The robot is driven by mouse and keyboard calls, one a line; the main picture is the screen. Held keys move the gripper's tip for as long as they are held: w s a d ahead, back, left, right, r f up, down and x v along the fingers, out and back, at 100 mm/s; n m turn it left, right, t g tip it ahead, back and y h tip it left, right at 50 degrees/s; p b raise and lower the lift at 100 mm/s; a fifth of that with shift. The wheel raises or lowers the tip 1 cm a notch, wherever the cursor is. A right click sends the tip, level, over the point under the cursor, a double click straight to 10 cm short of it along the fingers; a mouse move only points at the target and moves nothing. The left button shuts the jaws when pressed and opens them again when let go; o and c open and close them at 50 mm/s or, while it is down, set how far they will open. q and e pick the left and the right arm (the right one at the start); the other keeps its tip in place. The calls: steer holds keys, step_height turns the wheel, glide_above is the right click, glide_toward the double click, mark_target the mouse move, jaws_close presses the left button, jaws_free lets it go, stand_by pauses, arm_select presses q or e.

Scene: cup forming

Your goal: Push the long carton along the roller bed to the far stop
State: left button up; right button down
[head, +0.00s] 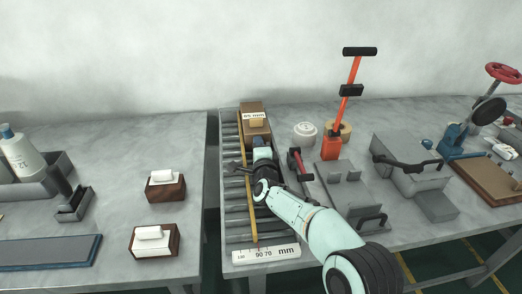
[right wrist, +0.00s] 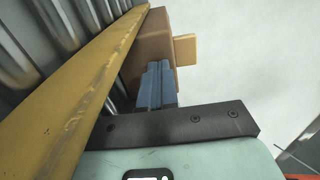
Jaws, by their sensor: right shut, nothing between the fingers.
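The brown long carton (head: 255,135) lies at the far end of the roller bed (head: 237,208), right of a yellow rail (head: 248,195). My right gripper (head: 262,152) is shut and empty, at the carton's near end. In the right wrist view the blue-grey fingers overlap the carton (right wrist: 153,42); I cannot tell whether they touch it. The yellow rail (right wrist: 75,95) runs along the left there. I cannot make out the far stop separately. My left gripper is not in view.
A white mm scale (head: 266,255) crosses the bed's near end. A gap separates the left table (head: 110,145).

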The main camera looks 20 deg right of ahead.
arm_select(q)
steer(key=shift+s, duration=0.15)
arm_select(e)
steer(key=shift+s+r, duration=0.15)
steer(key=shift+s, duration=0.3)
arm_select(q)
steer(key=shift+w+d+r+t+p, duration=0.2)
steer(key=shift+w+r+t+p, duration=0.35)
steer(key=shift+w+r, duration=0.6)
arm_select(e)
steer(key=v, duration=1.2)
steer(key=shift+s+a, duration=0.25)
steer(key=shift+s, duration=0.1)
